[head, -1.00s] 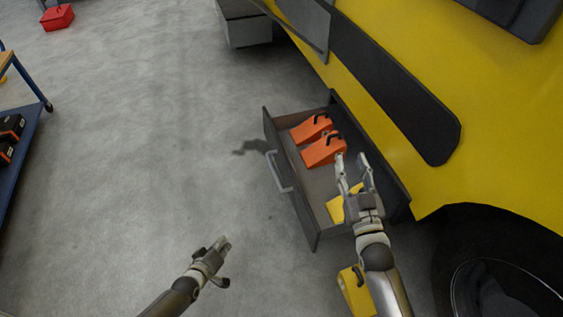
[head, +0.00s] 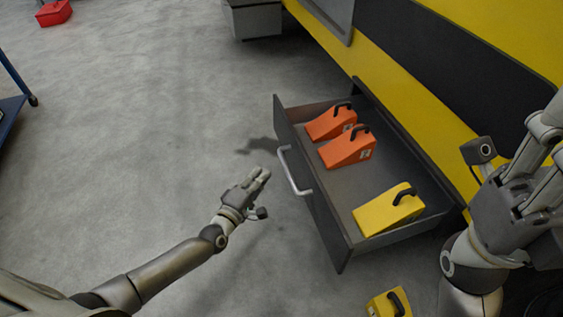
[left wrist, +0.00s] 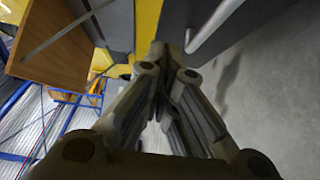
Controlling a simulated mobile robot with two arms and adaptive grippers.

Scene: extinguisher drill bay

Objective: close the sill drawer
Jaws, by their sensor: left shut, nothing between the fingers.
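The sill drawer (head: 331,217) stands pulled open from the yellow vehicle (head: 460,33). It holds two orange chocks (head: 347,148) and a yellow chock (head: 389,212). Its pale bar handle (head: 292,172) is on the front, facing left, and also shows in the left wrist view (left wrist: 212,28). My left gripper (head: 264,174) is shut and empty, just left of the handle and apart from it in the head view. My right gripper (head: 556,150) is right of the drawer, fingers spread, its tips at the picture's edge.
Another yellow chock (head: 390,303) lies on the floor near the drawer's near end. A grey step box (head: 254,20) stands at the back. A red case (head: 54,13) and a blue cart (head: 12,108) are at left. The floor left of the drawer is clear.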

